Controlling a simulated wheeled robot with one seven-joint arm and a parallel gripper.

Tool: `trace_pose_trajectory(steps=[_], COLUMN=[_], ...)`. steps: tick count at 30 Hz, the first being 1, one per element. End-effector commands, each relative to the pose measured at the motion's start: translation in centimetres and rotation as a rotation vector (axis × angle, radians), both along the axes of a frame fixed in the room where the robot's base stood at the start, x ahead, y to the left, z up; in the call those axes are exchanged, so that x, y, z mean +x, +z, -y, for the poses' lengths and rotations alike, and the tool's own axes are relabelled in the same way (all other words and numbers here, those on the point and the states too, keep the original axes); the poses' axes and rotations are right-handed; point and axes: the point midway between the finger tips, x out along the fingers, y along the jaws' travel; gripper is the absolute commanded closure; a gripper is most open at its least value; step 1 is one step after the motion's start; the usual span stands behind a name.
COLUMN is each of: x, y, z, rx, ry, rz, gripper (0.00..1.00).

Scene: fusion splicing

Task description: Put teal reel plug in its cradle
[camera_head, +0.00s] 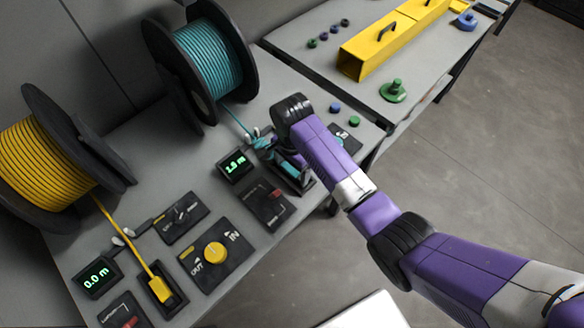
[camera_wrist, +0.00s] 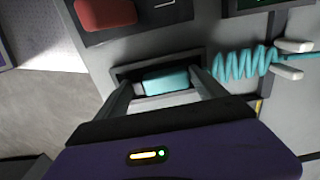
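The teal reel plug (camera_wrist: 170,80) lies in the dark-rimmed slot of its cradle (camera_wrist: 150,64) in the wrist view. Its coiled teal cord (camera_wrist: 245,65) runs off to the right. My gripper (camera_wrist: 162,82) is over the cradle with one finger on each side of the plug. A gap shows between the left finger and the plug; the right finger is close to the plug's end. In the head view my gripper (camera_head: 289,168) is at the cradle (camera_head: 306,186) and hides most of the plug. How deep the plug sits is hard to tell.
The teal reel (camera_head: 208,58) stands behind, with a display (camera_head: 235,165) reading about 1.8 m. A panel with a red switch (camera_head: 268,204) is beside the cradle. The yellow plug (camera_head: 160,289) rests in its own cradle at front left, near a yellow knob (camera_head: 214,252).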

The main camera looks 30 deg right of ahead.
Motion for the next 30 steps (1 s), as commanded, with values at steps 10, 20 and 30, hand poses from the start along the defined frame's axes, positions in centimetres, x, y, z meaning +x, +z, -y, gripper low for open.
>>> trace_pose_trajectory(steps=[10, 20, 30], x=[0.2, 0.0, 0.0], y=[3.8, 11.0, 12.4], z=[0.0, 0.0, 0.0], rx=[0.001, 0.0, 0.0], ry=[0.001, 0.001, 0.0], rz=[0.006, 0.0, -0.001], gripper=[0.19, 0.19, 0.19])
